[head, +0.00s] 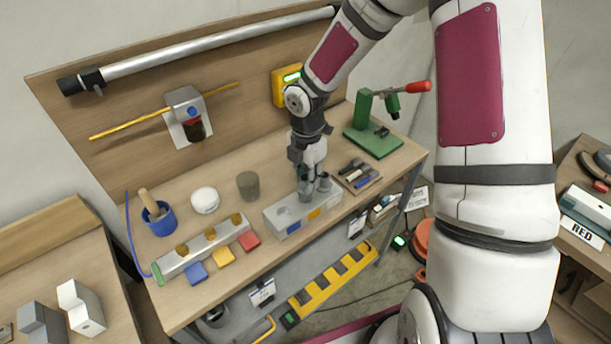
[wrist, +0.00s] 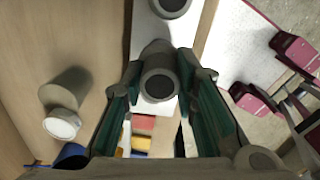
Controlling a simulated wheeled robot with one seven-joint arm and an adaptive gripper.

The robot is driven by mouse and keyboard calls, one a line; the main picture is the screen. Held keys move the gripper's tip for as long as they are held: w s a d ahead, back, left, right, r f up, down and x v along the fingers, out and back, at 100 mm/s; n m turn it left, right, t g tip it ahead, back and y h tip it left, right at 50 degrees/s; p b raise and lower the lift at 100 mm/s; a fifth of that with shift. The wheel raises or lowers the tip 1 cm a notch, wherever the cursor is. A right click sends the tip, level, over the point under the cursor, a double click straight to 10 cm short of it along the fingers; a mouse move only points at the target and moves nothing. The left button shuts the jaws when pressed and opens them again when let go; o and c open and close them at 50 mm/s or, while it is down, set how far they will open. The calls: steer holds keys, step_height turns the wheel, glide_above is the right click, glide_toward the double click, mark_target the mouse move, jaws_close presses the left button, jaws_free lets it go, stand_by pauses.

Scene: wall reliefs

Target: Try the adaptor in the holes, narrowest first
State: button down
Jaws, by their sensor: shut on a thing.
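My gripper (head: 305,180) points down over the middle of the grey block (head: 280,215), which has coloured marks along its front. It is shut on a grey round adaptor with a dark bore. In the wrist view the adaptor (wrist: 160,82) sits between the two green-padded fingers (wrist: 160,90). I cannot tell whether its lower end is in a hole or above it. A second grey round piece (head: 324,183) stands on the block's right end; it also shows at the top of the wrist view (wrist: 172,6). A round opening (head: 283,210) shows at the block's left.
A dark grey cylinder (head: 248,185) and a white jar (head: 205,200) stand behind and left. A rail with brass knobs (head: 205,247) and coloured squares (head: 223,256) lie left. A tool tray (head: 360,177) and a green press (head: 375,135) stand right.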

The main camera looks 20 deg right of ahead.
steer(key=shift+f+b, duration=0.4)
steer(key=shift+f, duration=1.2)
steer(key=c, duration=1.2)
jaws_free()
steer(key=shift+r, duration=0.1)
step_height(320, 180, up, 12)
steer(key=shift+f, duration=0.1)
